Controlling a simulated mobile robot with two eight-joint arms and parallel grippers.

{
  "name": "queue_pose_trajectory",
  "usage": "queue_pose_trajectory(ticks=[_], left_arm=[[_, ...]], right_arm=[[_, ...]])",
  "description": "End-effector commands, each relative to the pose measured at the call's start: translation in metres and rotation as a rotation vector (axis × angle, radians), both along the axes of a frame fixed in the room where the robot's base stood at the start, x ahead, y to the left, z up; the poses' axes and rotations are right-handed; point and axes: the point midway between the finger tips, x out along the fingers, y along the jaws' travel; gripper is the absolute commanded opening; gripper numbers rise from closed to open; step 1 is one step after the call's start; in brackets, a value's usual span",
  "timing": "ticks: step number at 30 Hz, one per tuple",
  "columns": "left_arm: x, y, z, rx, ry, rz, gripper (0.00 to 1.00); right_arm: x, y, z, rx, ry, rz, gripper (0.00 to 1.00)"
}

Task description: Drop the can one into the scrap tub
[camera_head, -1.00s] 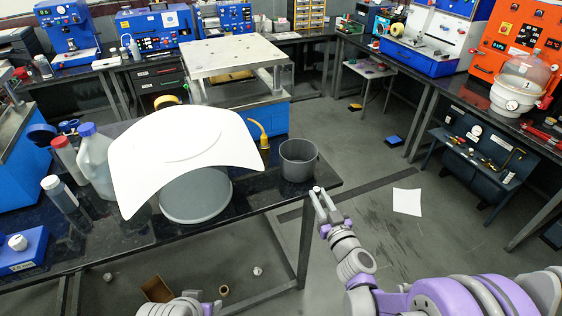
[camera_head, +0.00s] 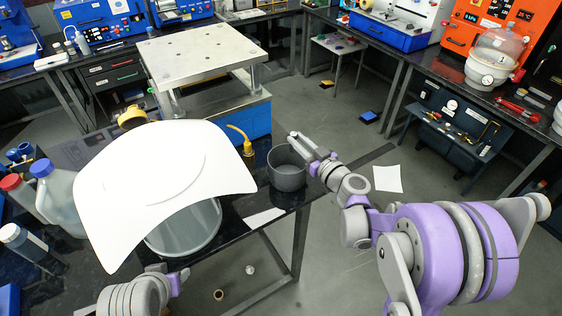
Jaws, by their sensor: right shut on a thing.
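An open dark grey tub (camera_head: 287,172), which I take for the scrap tub, stands near the right end of the dark bench. My right gripper (camera_head: 297,141) reaches in from the right, its fingertips over the tub's upper rim. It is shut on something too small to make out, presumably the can. I cannot tell whether the fingers touch the tub. My left arm shows at the lower left, with its gripper end (camera_head: 165,276) near the bench's front edge; its fingers are not clear.
A large curved white sheet (camera_head: 125,185) covers part of a wide grey container (camera_head: 190,232) left of the tub. A yellow-nozzled bottle (camera_head: 247,146) stands behind them. Bottles (camera_head: 60,195) crowd the left. A pale patch (camera_head: 265,217) shows on the bench before the tub.

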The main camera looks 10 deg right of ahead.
Motion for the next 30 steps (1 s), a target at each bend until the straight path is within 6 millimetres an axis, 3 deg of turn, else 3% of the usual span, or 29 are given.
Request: queue_pose_trajectory(ticks=[8, 18, 29, 30], left_arm=[[-0.006, 0.0, -0.009, 0.0, 0.012, 0.0, 0.5], [-0.021, 0.0, -0.035, 0.0, 0.041, 0.0, 0.5], [-0.022, 0.0, -0.037, 0.0, 0.043, 0.0, 0.5], [-0.022, 0.0, -0.037, 0.0, 0.043, 0.0, 0.5]], right_arm=[[-0.002, 0.0, -0.018, -0.001, 0.004, 0.0, 0.0], [-0.003, 0.0, -0.058, 0.0, 0.005, 0.001, 0.0], [-0.001, 0.0, -0.06, 0.0, 0.0, 0.0, 0.0], [-0.001, 0.0, -0.06, 0.0, 0.0, 0.0, 0.3]])
